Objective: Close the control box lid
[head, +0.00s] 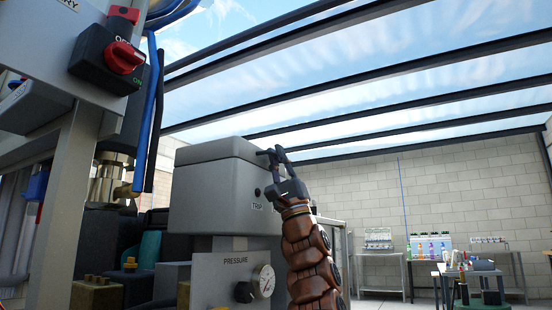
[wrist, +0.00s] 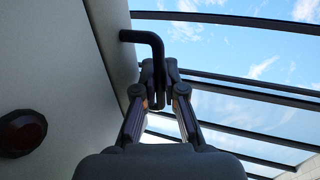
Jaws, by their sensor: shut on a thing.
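The grey control box (head: 215,205) stands left of centre in the head view. Its lid (head: 205,150) lies over the top, level or nearly so; I cannot tell whether a small gap is left at the seam. A black bent handle (wrist: 145,38) sticks out from the box's front edge in the wrist view. My gripper (head: 276,155) is at the upper right corner of the box, its fingers shut on the handle. In the wrist view, my gripper (wrist: 160,82) has its fingertips together around the handle's downward end.
A round dark red button (wrist: 22,133) is on the grey front face in the wrist view. A pressure panel with a gauge (head: 266,281) sits below the box. A red rotary switch (head: 124,58) hangs at upper left. Open room lies to the right, with benches (head: 380,265) far back.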

